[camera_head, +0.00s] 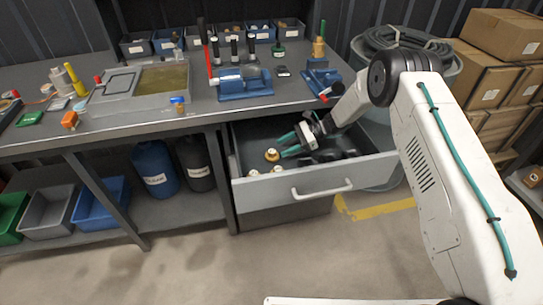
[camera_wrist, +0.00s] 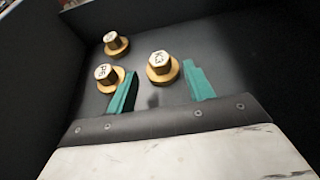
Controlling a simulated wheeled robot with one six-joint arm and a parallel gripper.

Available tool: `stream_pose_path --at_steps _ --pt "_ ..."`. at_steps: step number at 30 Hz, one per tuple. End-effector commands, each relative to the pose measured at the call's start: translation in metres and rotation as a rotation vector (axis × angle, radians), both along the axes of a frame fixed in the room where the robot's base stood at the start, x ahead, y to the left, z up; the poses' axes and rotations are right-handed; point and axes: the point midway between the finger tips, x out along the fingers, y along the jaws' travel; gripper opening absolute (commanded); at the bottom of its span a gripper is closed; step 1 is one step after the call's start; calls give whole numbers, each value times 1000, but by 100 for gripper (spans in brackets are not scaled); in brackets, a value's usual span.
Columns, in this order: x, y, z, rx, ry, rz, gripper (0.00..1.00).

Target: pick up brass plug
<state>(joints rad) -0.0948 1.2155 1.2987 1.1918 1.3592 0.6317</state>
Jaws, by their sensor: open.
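Three brass plugs with round flanges and white marked tops stand in the open drawer. In the wrist view, one plug marked something like "K3" (camera_wrist: 162,67) is between and just beyond the fingers. A second plug (camera_wrist: 107,77) is beside the left finger, partly hidden by it. A third plug (camera_wrist: 115,43) is farther off at the upper left. In the head view, one brass plug (camera_head: 272,155) shows just left of the fingertips. My gripper (camera_head: 280,146) has teal fingers, spread and empty, inside the drawer; they also show in the wrist view (camera_wrist: 159,70).
The grey drawer (camera_head: 322,181) is pulled out below the workbench, its walls close around my gripper. Dark objects (camera_head: 335,157) lie at its right side. The bench top (camera_head: 215,113) above carries a blue vise (camera_head: 243,85) and tools. Boxes are stacked at the right.

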Motion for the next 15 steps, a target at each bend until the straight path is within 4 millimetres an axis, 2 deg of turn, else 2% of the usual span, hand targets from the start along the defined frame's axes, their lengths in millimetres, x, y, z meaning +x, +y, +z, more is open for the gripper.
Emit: stream_pose_path --at_steps 3,6,12,13,15 --pt "-6 18 -7 0 2 1 52" --pt "-9 27 -11 0 1 2 52" --pt "-9 29 -11 0 -1 1 52" --pt "-9 29 -11 0 -1 1 49" --pt "-9 29 -11 0 -1 1 30"
